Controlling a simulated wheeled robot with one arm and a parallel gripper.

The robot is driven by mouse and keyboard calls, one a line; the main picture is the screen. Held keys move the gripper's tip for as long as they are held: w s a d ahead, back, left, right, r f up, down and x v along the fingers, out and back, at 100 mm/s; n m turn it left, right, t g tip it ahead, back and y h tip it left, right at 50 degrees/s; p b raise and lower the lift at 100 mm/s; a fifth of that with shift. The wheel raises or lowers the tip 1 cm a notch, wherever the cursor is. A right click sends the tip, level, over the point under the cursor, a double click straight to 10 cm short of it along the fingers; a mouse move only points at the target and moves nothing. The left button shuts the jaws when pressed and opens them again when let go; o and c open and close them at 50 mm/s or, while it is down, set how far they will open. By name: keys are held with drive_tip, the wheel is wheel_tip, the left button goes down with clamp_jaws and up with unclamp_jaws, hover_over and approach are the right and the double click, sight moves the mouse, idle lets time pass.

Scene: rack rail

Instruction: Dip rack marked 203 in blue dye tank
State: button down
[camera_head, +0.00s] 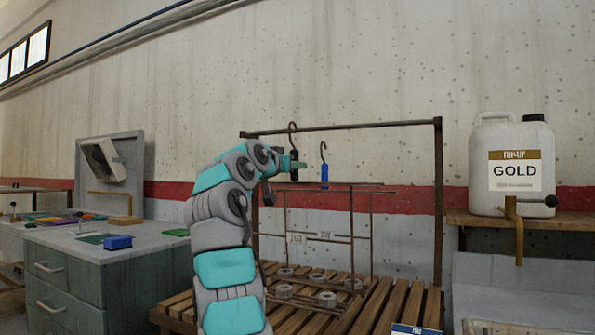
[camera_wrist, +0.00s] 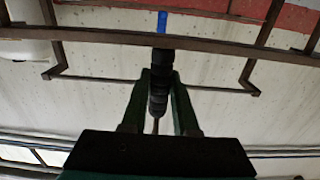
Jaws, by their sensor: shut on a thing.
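My gripper (camera_head: 291,163) is shut on the dark grip of a hook (camera_head: 292,135) at the top of a wire rack, in front of a brown rail frame (camera_head: 438,200). The wrist view shows the dark grip (camera_wrist: 159,90) between my fingers (camera_wrist: 160,78). A second hook with a blue grip (camera_head: 324,174) stands just to the right; its blue grip (camera_wrist: 162,22) also shows in the wrist view. Two small number tags (camera_head: 296,238) (camera_head: 324,235) hang on the overlapping racks; I cannot read them surely. Several grey rings (camera_head: 284,291) show low on the racks. No blue dye tank is identifiable.
A slatted wooden stand (camera_head: 380,305) lies below the racks. A white jug marked GOLD (camera_head: 515,175) stands on a shelf at right, by a brass tap (camera_head: 519,225). A grey cabinet (camera_head: 75,285) with a blue block (camera_head: 117,242) stands at left.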

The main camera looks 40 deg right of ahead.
drive_tip(key=b+v, duration=0.2)
drive_tip(key=v, duration=0.2)
drive_tip(key=shift+s+a+r, duration=0.1)
drive_tip(key=shift+s+a, duration=0.05)
drive_tip(key=shift+a, duration=0.15)
drive_tip(key=c, duration=1.3)
unclamp_jaws()
clamp_jaws()
